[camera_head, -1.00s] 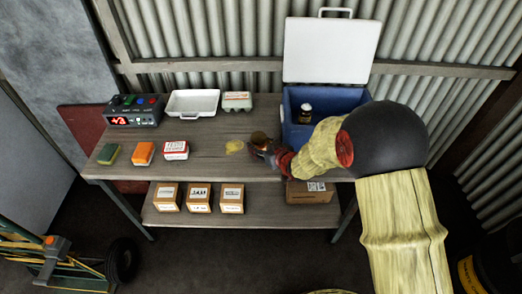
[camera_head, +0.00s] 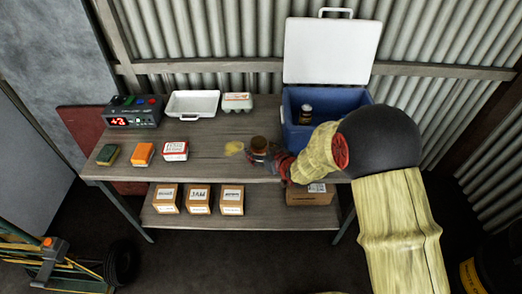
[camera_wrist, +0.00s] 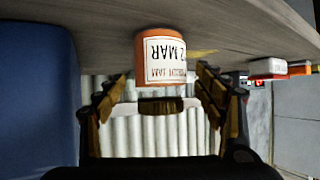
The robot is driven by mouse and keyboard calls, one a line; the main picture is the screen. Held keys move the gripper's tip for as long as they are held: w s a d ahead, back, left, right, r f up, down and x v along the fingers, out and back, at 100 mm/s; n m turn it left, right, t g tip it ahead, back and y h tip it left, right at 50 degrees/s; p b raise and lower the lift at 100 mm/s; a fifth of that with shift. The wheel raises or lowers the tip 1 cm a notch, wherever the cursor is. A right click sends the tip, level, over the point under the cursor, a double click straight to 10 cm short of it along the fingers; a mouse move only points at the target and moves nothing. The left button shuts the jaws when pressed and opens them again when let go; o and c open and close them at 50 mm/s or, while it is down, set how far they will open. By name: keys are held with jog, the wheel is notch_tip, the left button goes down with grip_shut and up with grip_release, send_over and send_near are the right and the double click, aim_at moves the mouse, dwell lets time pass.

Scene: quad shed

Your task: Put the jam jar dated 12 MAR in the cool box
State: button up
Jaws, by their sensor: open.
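The jam jar (camera_wrist: 162,58) stands on the bench, shown upside down in the wrist view. It has orange contents, a brown lid and a white label that reads "2 MAR", with the left edge of the date cut off or turned away. The jar also shows in the head view (camera_head: 259,145). My gripper (camera_wrist: 160,103) is open, with one finger on each side of the jar, apart from it.
A dark jar (camera_head: 306,114) with a yellowish label is inside the cool box. A yellow patch (camera_head: 235,147) lies left of the jam jar. A white tray (camera_head: 192,104), egg carton (camera_head: 237,101), display unit (camera_head: 133,111) and several small packs (camera_head: 175,151) occupy the bench's left.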

jog(key=shift+r, duration=0.25)
jog(key=p+v, duration=0.4)
jog(key=v, duration=0.8)
jog(key=s+d+r+m+g+h, duration=0.1)
jog(key=s+d+r+m+h, duration=0.15)
jog(key=d+r, duration=0.45)
jog(key=s+d+r+m+h, duration=0.1)
jog(key=s+d+r+h, duration=0.3)
jog(key=r, duration=0.5)
jog(key=s+r+m+g, duration=0.1)
jog(key=s+r+g, duration=0.1)
jog(key=s, duration=0.9)
jog(key=s+d+r+m+g, duration=0.1)
jog(key=s+r, duration=0.3)
jog(key=s, duration=0.7)
jog(key=shift+r+g+y, duration=0.35)
jog(key=shift+r+g, duration=0.05)
jog(key=shift+g, duration=0.2)
jog(key=shift+o, duration=0.6)
